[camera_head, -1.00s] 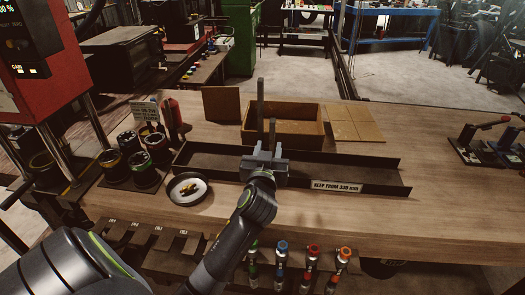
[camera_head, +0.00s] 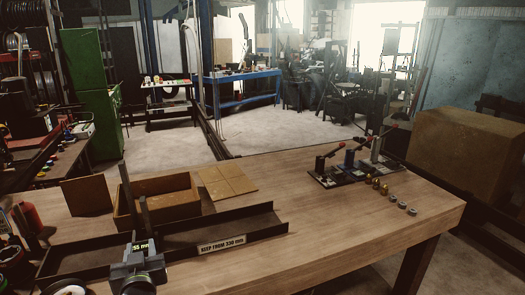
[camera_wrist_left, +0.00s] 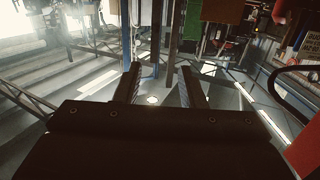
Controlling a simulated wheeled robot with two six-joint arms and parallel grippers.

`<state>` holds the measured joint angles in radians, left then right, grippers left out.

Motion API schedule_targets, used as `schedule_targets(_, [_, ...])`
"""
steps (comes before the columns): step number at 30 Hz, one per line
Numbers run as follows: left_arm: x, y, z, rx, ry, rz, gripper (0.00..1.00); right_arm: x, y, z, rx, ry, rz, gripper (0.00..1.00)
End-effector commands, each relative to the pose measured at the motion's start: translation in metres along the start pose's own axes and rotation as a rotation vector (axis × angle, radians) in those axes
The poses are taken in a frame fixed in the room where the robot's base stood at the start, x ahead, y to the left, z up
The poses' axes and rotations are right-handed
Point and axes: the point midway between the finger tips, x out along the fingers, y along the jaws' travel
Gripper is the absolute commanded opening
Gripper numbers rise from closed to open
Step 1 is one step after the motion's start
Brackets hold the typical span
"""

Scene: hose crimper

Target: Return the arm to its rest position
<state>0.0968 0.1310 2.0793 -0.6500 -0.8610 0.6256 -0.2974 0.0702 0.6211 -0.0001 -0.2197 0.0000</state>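My left gripper (camera_head: 134,190) is at the lower left of the head view, its two fingers pointing up in front of the long dark tray (camera_head: 262,222). In the left wrist view the fingers (camera_wrist_left: 157,78) stand apart with nothing held between them; the floor and workshop show through the gap. A small lit readout ending in "mm" (camera_head: 143,247) shows at the gripper's body. Most of my left arm is out of frame. My right gripper is in neither view.
A wooden box (camera_head: 180,206) and flat boards (camera_head: 228,180) are behind the tray. A "KEEP FROM 330 mm" label (camera_head: 222,245) is on its front. A rack with red-handled levers (camera_head: 350,168) and several small fittings (camera_head: 384,190) stand to the right. The front-right wooden tabletop (camera_head: 340,225) is clear.

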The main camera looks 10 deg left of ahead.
Motion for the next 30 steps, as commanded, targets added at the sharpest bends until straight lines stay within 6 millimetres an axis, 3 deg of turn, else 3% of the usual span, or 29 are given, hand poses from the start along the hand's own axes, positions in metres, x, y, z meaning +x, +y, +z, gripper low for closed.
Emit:
schedule_targets(5, [-0.053, -0.038, 0.081, 0.085, -0.293, -0.014, 0.36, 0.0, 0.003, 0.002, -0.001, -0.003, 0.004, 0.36])
schedule_targets(10, [-0.132, -0.071, 0.152, 0.193, -0.624, 0.037, 0.36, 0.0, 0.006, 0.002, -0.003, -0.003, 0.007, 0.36])
schedule_targets(15, [-0.201, -0.089, 0.189, 0.273, -0.862, 0.12, 0.36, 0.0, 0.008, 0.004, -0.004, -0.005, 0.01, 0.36])
schedule_targets(23, [-0.292, -0.107, 0.213, 0.365, -1.134, 0.269, 0.36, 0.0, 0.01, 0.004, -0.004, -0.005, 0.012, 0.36])
schedule_targets(30, [-0.269, -0.103, 0.268, 0.364, -1.151, 0.267, 0.36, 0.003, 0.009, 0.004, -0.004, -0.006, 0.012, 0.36])
